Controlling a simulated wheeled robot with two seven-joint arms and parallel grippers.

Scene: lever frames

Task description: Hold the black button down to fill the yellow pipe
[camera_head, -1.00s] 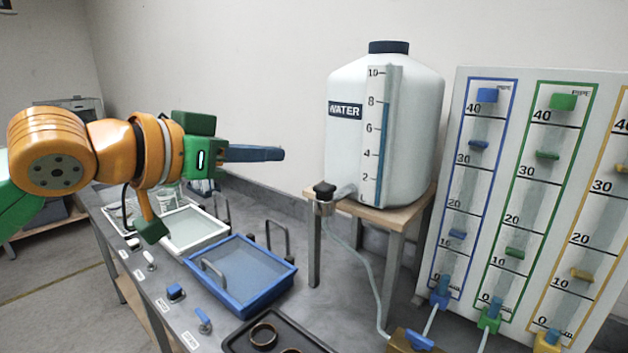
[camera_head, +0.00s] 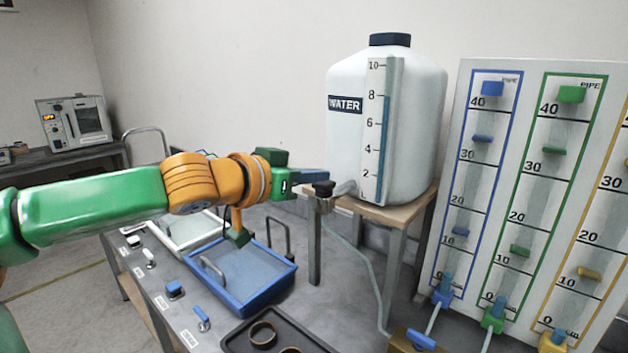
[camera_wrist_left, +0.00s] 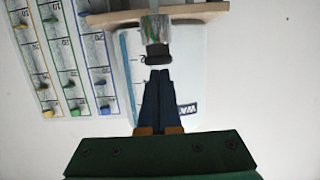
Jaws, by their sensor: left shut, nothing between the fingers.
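A black button-like knob (camera_head: 324,188) sits on the metal tap at the water tank's (camera_head: 405,150) lower left. It also shows in the left wrist view (camera_wrist_left: 158,53), just beyond my fingertips. My left gripper (camera_head: 324,175) is shut and empty, its blue fingers level and their tips right by the knob, at its upper side in the head view. In the wrist view the left fingertips (camera_wrist_left: 160,72) appear close to the knob; I cannot tell if they touch. The yellow pipe (camera_head: 553,341) stands at the panel's right edge, partly cut off. My right gripper is out of view.
The tank stands on a wooden stand (camera_head: 398,212) with a hose leading down. The panel (camera_head: 455,120) also carries blue and green pipes. A blue tray (camera_head: 285,279), a black tray (camera_head: 238,340) and small switches lie on the grey bench below my left arm.

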